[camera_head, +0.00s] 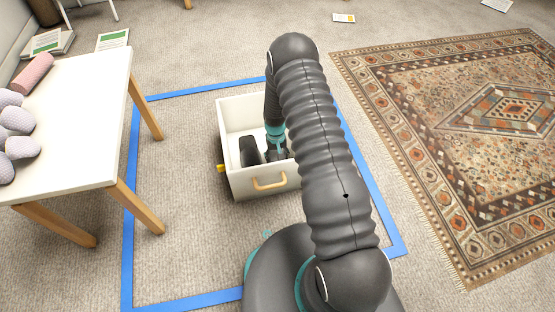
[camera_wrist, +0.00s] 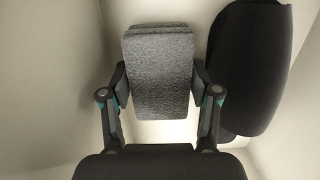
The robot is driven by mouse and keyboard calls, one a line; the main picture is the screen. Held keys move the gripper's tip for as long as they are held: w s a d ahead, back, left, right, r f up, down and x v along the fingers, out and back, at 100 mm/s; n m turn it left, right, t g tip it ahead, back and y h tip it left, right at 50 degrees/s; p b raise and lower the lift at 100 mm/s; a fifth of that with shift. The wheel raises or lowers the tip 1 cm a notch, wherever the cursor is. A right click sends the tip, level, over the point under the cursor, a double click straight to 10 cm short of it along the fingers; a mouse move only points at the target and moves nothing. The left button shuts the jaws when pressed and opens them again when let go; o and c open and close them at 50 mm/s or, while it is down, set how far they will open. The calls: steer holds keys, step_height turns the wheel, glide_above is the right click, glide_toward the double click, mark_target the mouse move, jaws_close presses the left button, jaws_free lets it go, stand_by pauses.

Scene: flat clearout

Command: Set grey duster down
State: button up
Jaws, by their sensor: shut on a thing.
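The grey duster (camera_wrist: 158,75) is a textured grey block in the wrist view. My gripper (camera_wrist: 160,90) is shut on it, with one finger pressed against each side. In the head view my gripper (camera_head: 277,150) reaches down inside a white open box (camera_head: 262,184) with a wooden handle. The duster is mostly hidden by my arm there. Whether the duster touches the box floor I cannot tell.
A black object (camera_head: 249,152) lies in the box, left of my gripper; it shows right of the duster in the wrist view (camera_wrist: 250,65). Blue tape (camera_head: 129,220) outlines the floor around the box. A white table (camera_head: 75,120) stands left, a patterned rug (camera_head: 400,120) right.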

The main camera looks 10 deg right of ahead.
steer(key=shift+f, duration=0.55)
steer(key=shift+f, duration=0.15)
steer(key=o, duration=1.3)
steer(key=r, duration=0.4)
steer(key=w+r+p, duration=0.1)
steer(key=r, duration=0.7)
steer(key=shift+w+r, duration=0.1)
steer(key=shift+w, duration=0.1)
